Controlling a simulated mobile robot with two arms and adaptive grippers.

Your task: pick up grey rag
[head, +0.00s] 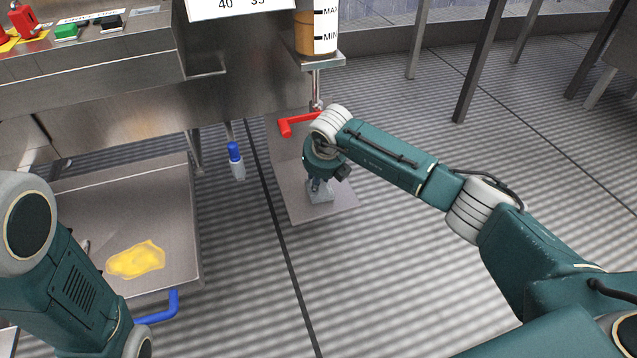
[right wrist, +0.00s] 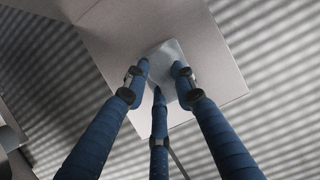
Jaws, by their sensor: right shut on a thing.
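The grey rag (head: 320,192) is a small pale grey piece below my right gripper in the head view. In the right wrist view the rag (right wrist: 168,58) lies between the fingertips, over a flat plate. My right gripper (head: 318,182) points down and is shut on the rag; its blue fingers (right wrist: 162,80) also show in the right wrist view. Whether the rag still touches the plate I cannot tell. My left arm shows at the lower left of the head view, but its gripper is out of view.
The flat grey plate (head: 338,207) lies under the rag. A red handle (head: 298,123) and an amber container (head: 316,35) are above it. A blue-capped bottle (head: 236,160) hangs left. A metal tray (head: 172,218) holds a yellow spill (head: 136,260). Open striped floor lies right.

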